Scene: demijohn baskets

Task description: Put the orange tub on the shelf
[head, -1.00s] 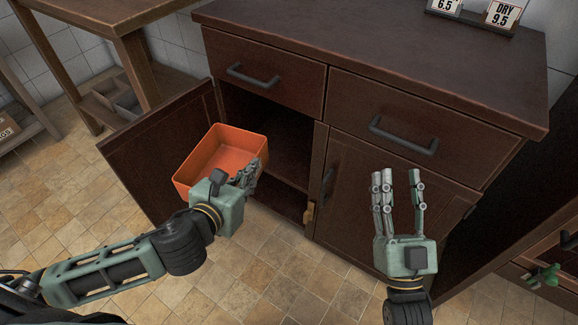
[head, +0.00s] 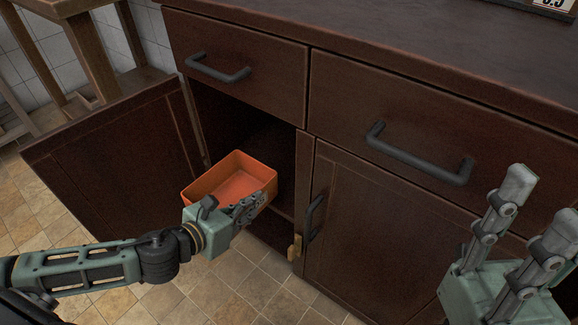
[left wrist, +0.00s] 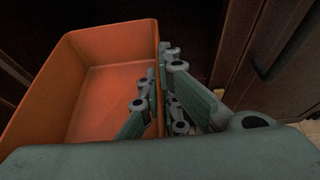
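The orange tub (head: 215,178) is empty and sits at the opening of the dark cabinet, its far part inside the open left compartment. My left gripper (head: 250,205) is shut on its near right wall. In the left wrist view the fingers (left wrist: 160,98) straddle the wall of the tub (left wrist: 95,95). The shelf (head: 285,208) inside the cabinet shows only as a narrow edge to the right of the tub; the rest is dark or hidden. My right gripper (head: 535,225) is open and empty, raised before the right side of the cabinet.
The left cabinet door (head: 115,160) stands wide open. Drawers with dark handles (head: 415,155) are above. A wooden table (head: 92,50) stands at the back left.

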